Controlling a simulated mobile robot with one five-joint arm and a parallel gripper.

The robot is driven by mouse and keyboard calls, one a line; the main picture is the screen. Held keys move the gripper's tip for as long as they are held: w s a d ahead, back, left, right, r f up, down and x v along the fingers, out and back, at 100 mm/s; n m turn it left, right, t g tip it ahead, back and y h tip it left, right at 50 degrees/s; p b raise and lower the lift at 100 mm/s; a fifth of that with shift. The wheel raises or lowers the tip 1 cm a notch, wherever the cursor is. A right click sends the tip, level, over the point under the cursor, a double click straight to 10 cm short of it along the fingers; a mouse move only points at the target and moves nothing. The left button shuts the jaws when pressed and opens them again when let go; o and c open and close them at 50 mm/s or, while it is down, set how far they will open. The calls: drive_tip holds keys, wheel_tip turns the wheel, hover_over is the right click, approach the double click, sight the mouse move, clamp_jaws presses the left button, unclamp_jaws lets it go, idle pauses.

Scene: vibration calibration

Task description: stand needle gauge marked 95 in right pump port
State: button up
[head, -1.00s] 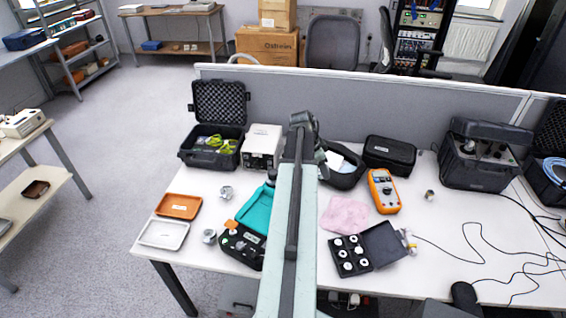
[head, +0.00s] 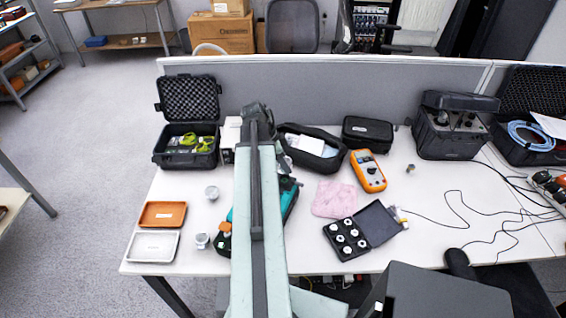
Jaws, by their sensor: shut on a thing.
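My arm reaches up the middle of the head view and ends in a dark joint over the desk. My gripper's fingers are hidden behind the arm, so what they hold cannot be seen. A teal and black device (head: 288,196) lies partly behind my arm; it may be the pump, but no port can be made out. No marking 95 is readable.
An orange tray (head: 146,223) and a white tray (head: 134,256) lie at left. An open case of white-topped pieces (head: 332,229), a pink cloth (head: 316,205) and an orange meter (head: 382,179) are right of my arm. A grey partition (head: 400,88) closes the back.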

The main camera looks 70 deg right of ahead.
drive_tip(key=shift+f+b, duration=2.2)
drive_tip(key=shift+f, duration=0.3)
drive_tip(key=shift+f, duration=0.2)
drive_tip(key=o, duration=1.6)
drive_tip(key=p+v, duration=0.7)
drive_tip(key=shift+a+r, duration=0.1)
drive_tip(key=shift+r, duration=0.25)
